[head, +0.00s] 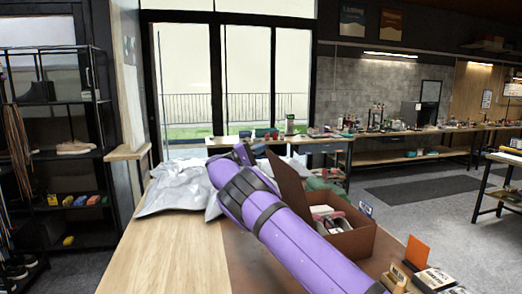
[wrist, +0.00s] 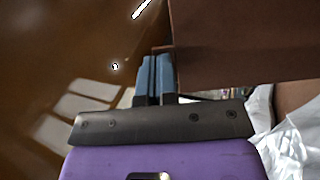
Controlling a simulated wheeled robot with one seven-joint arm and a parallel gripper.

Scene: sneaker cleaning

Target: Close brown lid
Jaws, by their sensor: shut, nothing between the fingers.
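A brown box (head: 352,243) stands open on the table, with a red-and-white item and other small things inside. Its brown lid (head: 285,178) stands raised at the box's left side, tilted back to the left. My purple arm crosses in front and hides part of the lid and box. My gripper (head: 243,152) is at the lid's left, near its upper edge. In the wrist view my gripper (wrist: 154,80) has its blue fingertips together and empty. A brown panel (wrist: 240,40), apparently the lid, is right beside the fingertips; I cannot tell whether they touch.
Crumpled silvery-white sheeting (head: 175,190) lies on the table left of my arm. The wooden tabletop (head: 160,255) is clear at front left. An orange card (head: 417,252) and small boxes stand right of the brown box. A black shelf rack (head: 55,150) stands at far left.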

